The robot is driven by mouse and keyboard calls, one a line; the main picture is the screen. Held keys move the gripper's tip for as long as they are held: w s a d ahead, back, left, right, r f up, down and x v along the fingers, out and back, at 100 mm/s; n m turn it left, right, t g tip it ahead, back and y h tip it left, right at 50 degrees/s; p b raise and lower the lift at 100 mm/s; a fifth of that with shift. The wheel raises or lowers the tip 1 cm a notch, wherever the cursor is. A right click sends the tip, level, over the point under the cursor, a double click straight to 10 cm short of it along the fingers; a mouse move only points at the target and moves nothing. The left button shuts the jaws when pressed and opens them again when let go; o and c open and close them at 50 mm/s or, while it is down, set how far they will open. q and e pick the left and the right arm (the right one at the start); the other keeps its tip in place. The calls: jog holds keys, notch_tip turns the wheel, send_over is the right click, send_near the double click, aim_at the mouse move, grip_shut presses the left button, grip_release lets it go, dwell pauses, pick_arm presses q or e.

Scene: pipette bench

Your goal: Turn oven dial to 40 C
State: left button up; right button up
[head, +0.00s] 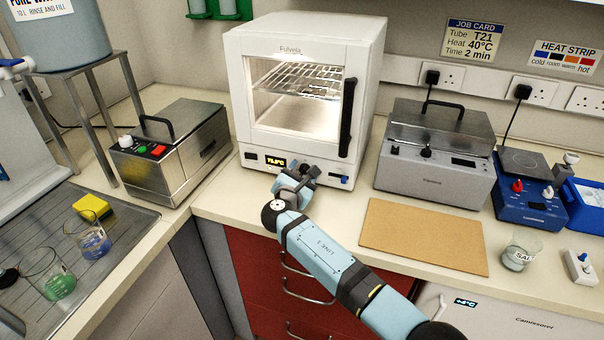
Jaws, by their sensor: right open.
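The white oven (308,95) stands on the bench at the back centre, its glass door shut and its inside lit. A small amber display (276,162) shows on its lower front panel; its reading is too small to be sure of. My right gripper (300,172) is at the oven's lower front panel, right of the display, with its jaws open. It covers the middle of the panel, so the dial is hidden and I cannot tell whether the jaws are around it. A blue switch (338,177) shows to the right. My left gripper is not in view.
A steel bath (178,150) stands left of the oven, and a grey lidded unit (437,150) stands right. A tan board (424,236) lies in front of that unit. A job card (472,40) on the wall reads Heat 40°C. Beakers stand at the left sink and the right front.

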jog(key=shift+s, duration=0.1)
jog(key=v, duration=1.3)
jog(key=shift+s+a, duration=0.15)
jog(key=shift+s, duration=0.15)
jog(key=shift+w, duration=0.1)
